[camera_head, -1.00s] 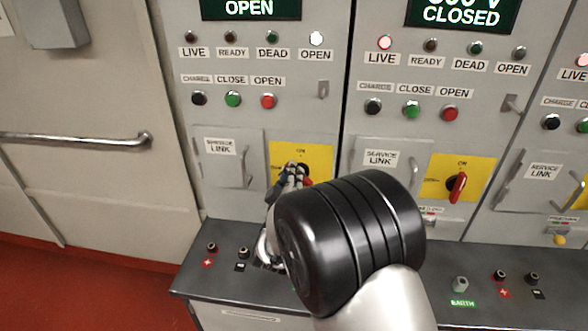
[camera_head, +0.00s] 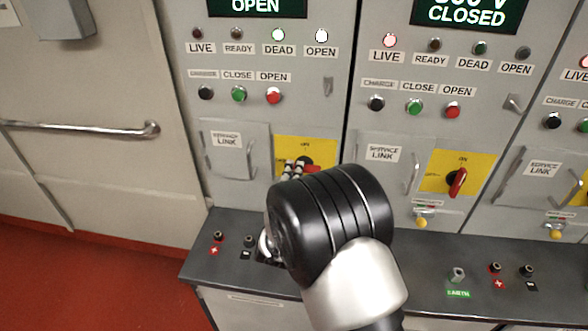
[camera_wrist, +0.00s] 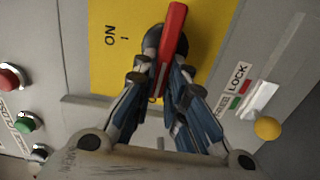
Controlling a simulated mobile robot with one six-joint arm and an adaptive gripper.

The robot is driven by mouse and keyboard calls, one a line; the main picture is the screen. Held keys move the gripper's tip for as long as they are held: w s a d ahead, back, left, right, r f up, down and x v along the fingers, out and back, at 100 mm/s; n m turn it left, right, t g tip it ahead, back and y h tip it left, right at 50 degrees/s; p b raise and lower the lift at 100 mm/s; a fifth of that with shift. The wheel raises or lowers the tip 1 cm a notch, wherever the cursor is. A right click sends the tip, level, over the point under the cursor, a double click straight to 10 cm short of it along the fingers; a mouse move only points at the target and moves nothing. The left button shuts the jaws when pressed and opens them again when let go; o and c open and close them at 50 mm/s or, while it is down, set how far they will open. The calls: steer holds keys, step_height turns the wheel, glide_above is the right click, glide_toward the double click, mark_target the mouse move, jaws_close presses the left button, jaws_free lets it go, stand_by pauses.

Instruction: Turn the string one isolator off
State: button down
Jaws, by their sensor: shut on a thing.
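The string one isolator is a red handle on a dark hub (camera_head: 304,160) on a yellow plate (camera_head: 325,148), in the left panel. In the wrist view the red handle (camera_wrist: 175,30) lies crosswise to the direction of the ON mark (camera_wrist: 111,36), so it is roughly horizontal on the panel. My gripper (camera_head: 292,170) is at the handle; in the wrist view its fingers (camera_wrist: 166,82) are closed around the handle's near part. My wrist hides the lower plate. The display (camera_head: 257,5) above reads OPEN, and the DEAD (camera_head: 278,34) and OPEN (camera_head: 321,36) lamps are lit.
The neighbouring panel has an upright red isolator handle (camera_head: 457,182) and a CLOSED display (camera_head: 473,12). A service link door (camera_head: 232,163) is left of my gripper. A lock with a yellow knob (camera_wrist: 267,128) sits close by. Terminals stand on the dark ledge (camera_head: 330,252) below.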

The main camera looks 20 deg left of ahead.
steer(key=shift+f+n, duration=0.1)
steer(key=shift+n, duration=0.2)
steer(key=c, duration=1.6)
jaws_free()
steer(key=shift+s, duration=0.1)
steer(key=v, duration=1.1)
steer(key=shift+s+d, duration=0.2)
steer(key=shift+s, duration=0.2)
